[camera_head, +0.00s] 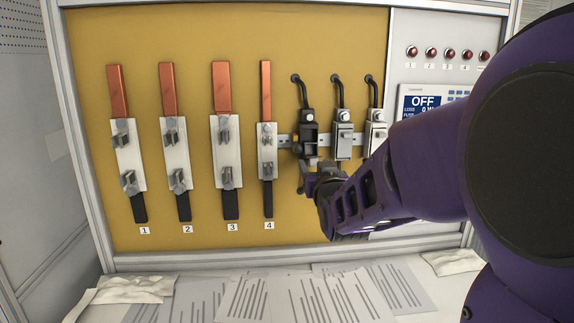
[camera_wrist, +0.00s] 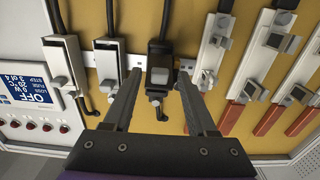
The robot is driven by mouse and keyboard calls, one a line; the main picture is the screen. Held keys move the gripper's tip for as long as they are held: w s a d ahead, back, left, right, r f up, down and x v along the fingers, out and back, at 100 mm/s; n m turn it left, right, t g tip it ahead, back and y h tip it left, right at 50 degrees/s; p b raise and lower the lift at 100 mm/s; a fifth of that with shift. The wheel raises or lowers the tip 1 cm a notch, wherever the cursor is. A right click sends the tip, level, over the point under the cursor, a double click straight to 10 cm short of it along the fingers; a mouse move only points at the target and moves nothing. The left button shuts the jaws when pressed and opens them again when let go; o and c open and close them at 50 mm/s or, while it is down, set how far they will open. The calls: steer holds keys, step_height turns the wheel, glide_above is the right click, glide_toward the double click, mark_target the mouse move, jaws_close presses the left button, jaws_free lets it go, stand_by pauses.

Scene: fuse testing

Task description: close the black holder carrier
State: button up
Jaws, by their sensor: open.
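The black holder (camera_head: 306,138) is mounted on the rail of the yellow panel, left of two grey-fronted holders. A dark carrier part seems to stand out at its front, but its exact angle is hard to tell. The holder also shows in the wrist view (camera_wrist: 159,52), with a grey block and a small lower piece between my fingers. My gripper (camera_head: 314,176) is just below and in front of the holder in the head view. In the wrist view my gripper (camera_wrist: 159,76) is open, with a finger on each side of the holder. Contact cannot be told.
Two grey-fronted holders (camera_head: 343,142) (camera_head: 375,136) stand close on the right. Several white fuse bases (camera_head: 175,150) with copper bars are on the left. A meter (camera_head: 424,103) reads OFF below a row of red lamps. Papers (camera_head: 300,297) cover the bench below.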

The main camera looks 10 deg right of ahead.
jaws_close()
steer(key=r+g+p, duration=0.1)
steer(key=g+p, duration=0.1)
steer(key=p, duration=0.2)
steer(key=w+r+g+p, duration=0.1)
steer(key=r+g+p, duration=0.1)
steer(key=p, duration=0.3)
steer(key=shift+r+g, duration=0.25)
steer(key=shift+g, duration=0.15)
jaws_free()
steer(key=shift+f, duration=0.1)
steer(key=shift+s, duration=0.1)
